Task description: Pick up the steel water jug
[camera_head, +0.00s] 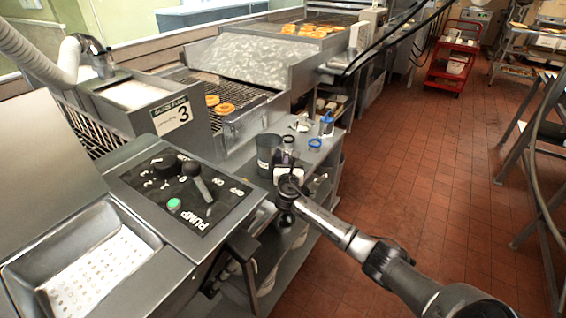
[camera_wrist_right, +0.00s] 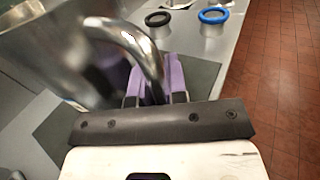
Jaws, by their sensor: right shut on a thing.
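The steel water jug (camera_head: 265,155) stands upright on the steel side shelf in the head view, partly behind my right gripper (camera_head: 286,158). In the right wrist view the shiny jug (camera_wrist_right: 60,50) fills the upper left, and its curved handle (camera_wrist_right: 148,55) comes down between the purple fingers of my right gripper (camera_wrist_right: 155,82). The fingers are shut on the handle. The jug's base is hidden in the head view, and I cannot tell whether it touches the shelf. My left gripper is not in view.
A blue-rimmed cup (camera_head: 315,143) and a blue-topped container (camera_head: 327,122) stand beyond the jug. A black-rimmed cup (camera_wrist_right: 158,19) is close by. The pump panel (camera_head: 182,190) is to the left, and the conveyor with doughnuts (camera_head: 222,109) is behind. Tiled floor (camera_head: 400,180) lies open to the right.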

